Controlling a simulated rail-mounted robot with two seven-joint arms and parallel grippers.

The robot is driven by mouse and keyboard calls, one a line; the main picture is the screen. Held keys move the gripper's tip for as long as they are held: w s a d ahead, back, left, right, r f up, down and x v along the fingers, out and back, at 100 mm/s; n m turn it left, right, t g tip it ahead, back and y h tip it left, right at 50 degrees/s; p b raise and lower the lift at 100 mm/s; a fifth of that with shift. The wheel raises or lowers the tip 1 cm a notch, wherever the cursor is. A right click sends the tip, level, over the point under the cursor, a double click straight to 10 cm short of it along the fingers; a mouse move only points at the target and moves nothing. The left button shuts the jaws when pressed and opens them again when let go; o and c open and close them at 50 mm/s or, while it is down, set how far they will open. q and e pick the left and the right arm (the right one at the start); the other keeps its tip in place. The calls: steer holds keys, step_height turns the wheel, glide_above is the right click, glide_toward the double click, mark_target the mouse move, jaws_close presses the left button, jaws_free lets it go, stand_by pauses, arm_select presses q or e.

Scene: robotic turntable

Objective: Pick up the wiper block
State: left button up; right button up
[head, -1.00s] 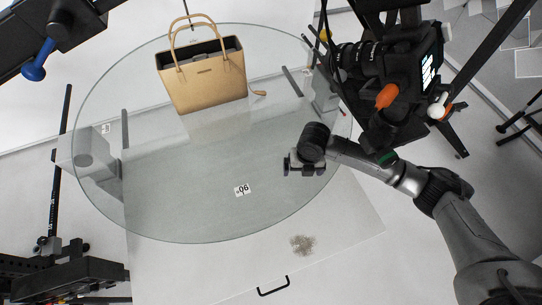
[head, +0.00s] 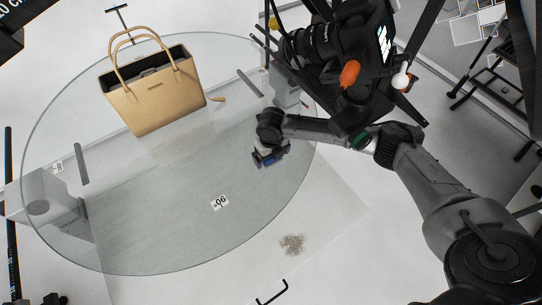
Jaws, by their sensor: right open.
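My right gripper (head: 270,158) is over the right part of the round glass turntable (head: 150,255), near its edge, pointing down. It is open. My left gripper is not in view.
A tan handbag (head: 155,100) stands at the back of the turntable. A small label (head: 219,202) marked 90 lies near the middle. A dusty patch (head: 292,244) lies beyond the front-right rim. A camera rig (head: 335,50) stands close above my right arm. The glass's front is clear.

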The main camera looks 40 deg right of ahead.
steer(key=c, duration=0.9)
steer(key=shift+r, duration=0.1)
steer(key=shift+c, duration=0.2)
steer(key=shift+r, duration=0.5)
steer(key=shift+s+r, duration=0.25)
steer(key=shift+r, duration=0.35)
steer(key=shift+s+r, duration=0.2)
steer(key=shift+r, duration=0.4)
steer(key=s+a, duration=0.2)
steer(key=s, duration=1.5)
steer(key=shift+a, duration=0.2)
